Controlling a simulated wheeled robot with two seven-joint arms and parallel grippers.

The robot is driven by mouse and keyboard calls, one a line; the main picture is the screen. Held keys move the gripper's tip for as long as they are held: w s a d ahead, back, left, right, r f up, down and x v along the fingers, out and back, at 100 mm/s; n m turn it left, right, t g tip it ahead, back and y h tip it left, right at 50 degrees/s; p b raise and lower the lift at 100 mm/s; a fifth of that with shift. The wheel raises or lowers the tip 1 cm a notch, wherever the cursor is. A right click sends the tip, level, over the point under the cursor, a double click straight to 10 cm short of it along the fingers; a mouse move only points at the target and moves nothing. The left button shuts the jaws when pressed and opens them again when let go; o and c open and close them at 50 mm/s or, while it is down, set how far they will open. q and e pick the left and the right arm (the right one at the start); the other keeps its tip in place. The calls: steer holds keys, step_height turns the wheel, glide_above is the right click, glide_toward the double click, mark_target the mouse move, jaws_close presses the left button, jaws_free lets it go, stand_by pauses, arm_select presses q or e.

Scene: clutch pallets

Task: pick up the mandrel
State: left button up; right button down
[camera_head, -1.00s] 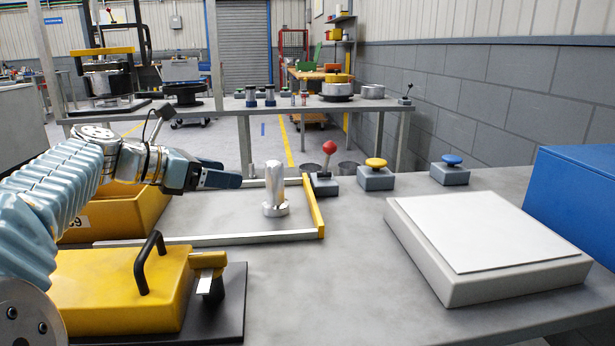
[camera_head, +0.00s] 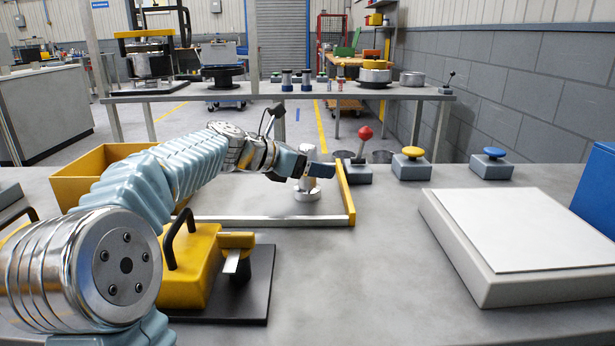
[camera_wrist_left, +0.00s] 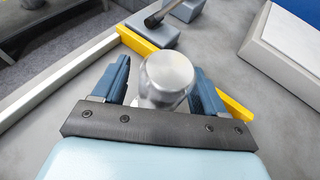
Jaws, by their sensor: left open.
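The mandrel (camera_head: 307,191) is a silver metal cylinder on a wider round base, standing upright on the table inside a low frame. In the head view my left gripper (camera_head: 318,170) is at its upper part and hides some of it. In the left wrist view the mandrel's rounded top (camera_wrist_left: 168,76) sits between the two blue fingers of my left gripper (camera_wrist_left: 162,85). The fingers are open, one on each side, with a visible gap at least on the left. My right gripper is not in view.
The frame has a silver front rail (camera_head: 270,221) and a yellow right rail (camera_head: 345,194). A red-knobbed lever box (camera_head: 357,173) stands just beyond it. A yellow bin (camera_head: 80,180) and a yellow fixture with a black handle (camera_head: 195,270) are to the left.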

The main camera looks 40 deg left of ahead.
arm_select(q)
steer(key=shift+w, duration=0.2)
steer(key=c, duration=1.3)
